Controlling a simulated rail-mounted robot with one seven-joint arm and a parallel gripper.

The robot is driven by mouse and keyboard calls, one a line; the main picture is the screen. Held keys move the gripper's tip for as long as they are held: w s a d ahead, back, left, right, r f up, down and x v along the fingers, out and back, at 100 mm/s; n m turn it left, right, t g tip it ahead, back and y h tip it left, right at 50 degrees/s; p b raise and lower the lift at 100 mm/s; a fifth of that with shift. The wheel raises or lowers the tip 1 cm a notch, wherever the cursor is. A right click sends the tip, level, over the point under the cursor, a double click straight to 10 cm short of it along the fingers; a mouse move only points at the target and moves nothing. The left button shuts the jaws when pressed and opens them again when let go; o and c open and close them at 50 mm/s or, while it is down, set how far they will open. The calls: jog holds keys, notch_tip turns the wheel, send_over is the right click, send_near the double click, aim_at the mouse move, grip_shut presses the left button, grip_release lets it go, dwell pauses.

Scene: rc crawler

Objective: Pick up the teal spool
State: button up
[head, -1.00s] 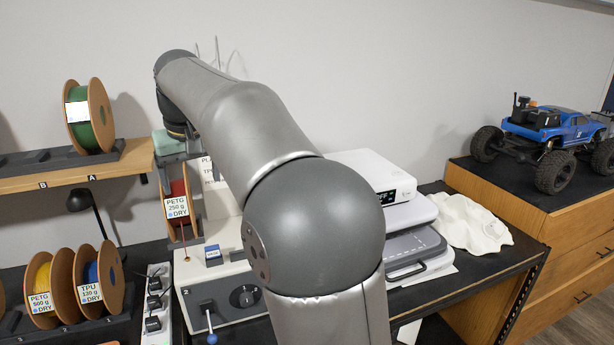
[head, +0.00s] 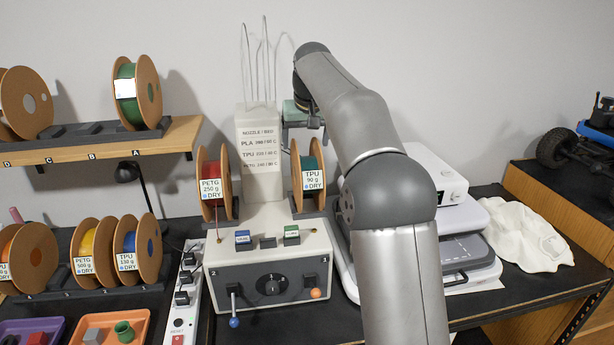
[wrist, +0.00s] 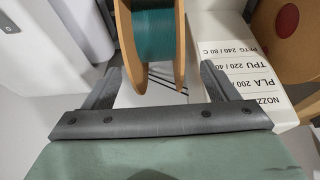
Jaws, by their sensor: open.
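The teal spool (head: 309,178) has tan flanges and a label reading TPU 90 g DRY. It stands upright on the right side of the grey-white machine (head: 268,262). In the wrist view the spool (wrist: 153,36) shows at top centre, seen from above. My open gripper (wrist: 158,80) has one finger on each side of the spool's lower edge in that picture, with gaps visible. I cannot tell how far the fingertips are from it in depth.
A red spool (head: 212,185) stands on the machine's left side, beside a tall printed panel (head: 260,150). Thin wires rise behind it. A white device (head: 440,180) is to the right. More spools sit on the left shelf (head: 80,150) and the bench rack below.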

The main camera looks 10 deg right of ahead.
aim_at(306, 158)
jog(key=shift+s+d+p+x, duration=0.15)
jog(key=shift+p+x, duration=0.2)
jog(key=shift+x, duration=1.4)
jog(key=shift+s+d+p+x, duration=0.1)
jog(key=shift+p+x, duration=0.25)
jog(key=shift+x, duration=1.4)
jog(key=c, duration=1.2)
